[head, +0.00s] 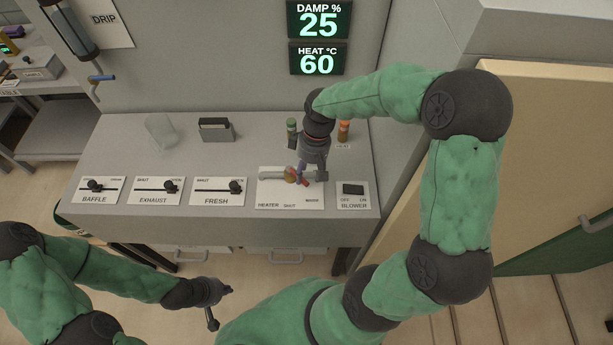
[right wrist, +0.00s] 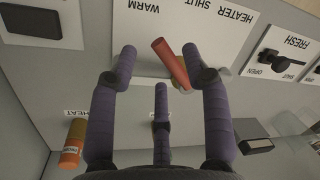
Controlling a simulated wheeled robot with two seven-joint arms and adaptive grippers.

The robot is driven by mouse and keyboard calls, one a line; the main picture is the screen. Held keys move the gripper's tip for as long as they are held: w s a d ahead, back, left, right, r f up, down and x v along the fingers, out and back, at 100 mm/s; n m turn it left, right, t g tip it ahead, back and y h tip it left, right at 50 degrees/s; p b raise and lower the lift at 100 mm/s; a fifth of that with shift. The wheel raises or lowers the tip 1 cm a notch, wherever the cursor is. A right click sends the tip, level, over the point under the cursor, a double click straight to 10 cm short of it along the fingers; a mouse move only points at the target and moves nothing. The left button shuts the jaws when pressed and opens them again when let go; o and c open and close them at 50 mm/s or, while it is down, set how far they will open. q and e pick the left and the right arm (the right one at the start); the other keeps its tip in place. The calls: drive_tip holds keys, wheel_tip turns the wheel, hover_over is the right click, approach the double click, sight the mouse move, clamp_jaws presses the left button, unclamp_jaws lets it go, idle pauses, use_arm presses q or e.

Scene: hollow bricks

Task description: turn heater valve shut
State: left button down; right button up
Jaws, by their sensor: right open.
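The heater valve has a red lever (head: 302,181) on a brass-coloured body (head: 290,174), on the white heater plate (head: 266,187). The lever slants toward the WARM label rather than SHUT. My right gripper (head: 309,178) is over the valve. In the right wrist view its fingers (right wrist: 160,75) are spread, with the red lever (right wrist: 169,62) between them, closer to the right-hand finger. I cannot tell whether that finger touches it. The brass body is mostly hidden there. My left gripper (head: 221,306) hangs in front of the bench with its fingers apart, holding nothing visible.
Baffle (head: 96,187), exhaust (head: 168,187) and fresh (head: 235,187) sliders lie left of the heater plate; the blower switch (head: 353,189) is right. The displays read damp 25 (head: 320,22) and heat 60 (head: 318,61).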

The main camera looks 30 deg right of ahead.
drive_tip(key=shift+a+f, duration=0.2)
drive_tip(key=shift+f, duration=0.75)
clamp_jaws()
